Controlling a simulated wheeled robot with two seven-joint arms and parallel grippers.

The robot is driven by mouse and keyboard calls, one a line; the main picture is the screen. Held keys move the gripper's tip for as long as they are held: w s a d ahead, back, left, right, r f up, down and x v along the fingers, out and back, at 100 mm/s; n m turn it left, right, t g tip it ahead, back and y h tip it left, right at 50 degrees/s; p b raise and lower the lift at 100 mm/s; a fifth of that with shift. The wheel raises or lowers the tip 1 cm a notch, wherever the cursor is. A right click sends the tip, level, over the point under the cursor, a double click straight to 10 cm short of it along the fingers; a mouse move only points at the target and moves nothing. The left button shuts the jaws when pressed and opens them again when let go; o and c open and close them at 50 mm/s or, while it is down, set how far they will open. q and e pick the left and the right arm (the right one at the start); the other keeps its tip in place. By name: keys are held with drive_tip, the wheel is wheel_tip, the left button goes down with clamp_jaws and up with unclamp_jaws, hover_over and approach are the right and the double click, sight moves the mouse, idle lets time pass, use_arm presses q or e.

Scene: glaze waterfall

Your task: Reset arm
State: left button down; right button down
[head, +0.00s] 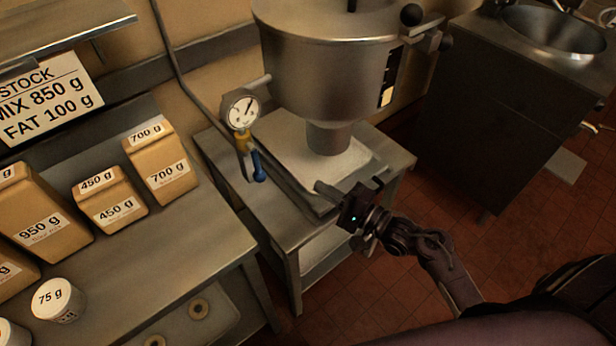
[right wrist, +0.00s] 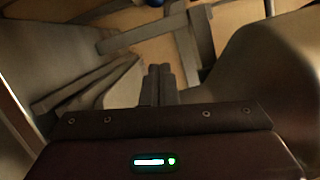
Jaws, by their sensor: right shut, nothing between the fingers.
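My right gripper (head: 322,189) is over the front edge of the small steel stand, below and in front of the big kettle. Its fingers are together with nothing between them; they also show shut in the right wrist view (right wrist: 157,82). The right arm comes in from the lower right of the head view. My left gripper does not show in the head view.
The steel kettle (head: 325,75) stands over a tray on the steel stand (head: 213,150). A gauge (head: 242,110) and blue-handled valve (head: 258,168) are left of it. Labelled bags (head: 160,165) and a white tub (head: 57,299) sit on the left shelf. Red floor is open at right.

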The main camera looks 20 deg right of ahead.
drive_tip(key=s+r+n+g+h, duration=0.1)
drive_tip(key=s+n+g+h, duration=1.05)
drive_tip(key=s+n, duration=0.45)
wheel_tip(320, 180, down, 29)
drive_tip(key=s+g, duration=0.2)
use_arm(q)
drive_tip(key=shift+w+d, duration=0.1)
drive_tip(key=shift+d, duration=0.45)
use_arm(e)
drive_tip(key=s+d+f, duration=0.1)
drive_tip(key=s+f, duration=0.8)
drive_tip(key=s, duration=0.1)
drive_tip(key=s+d+f, duration=0.2)
drive_tip(key=s+f, duration=0.8)
drive_tip(key=shift+d+g+y, duration=0.25)
drive_tip(key=shift+g+y, duration=0.1)
drive_tip(key=shift+g, duration=0.1)
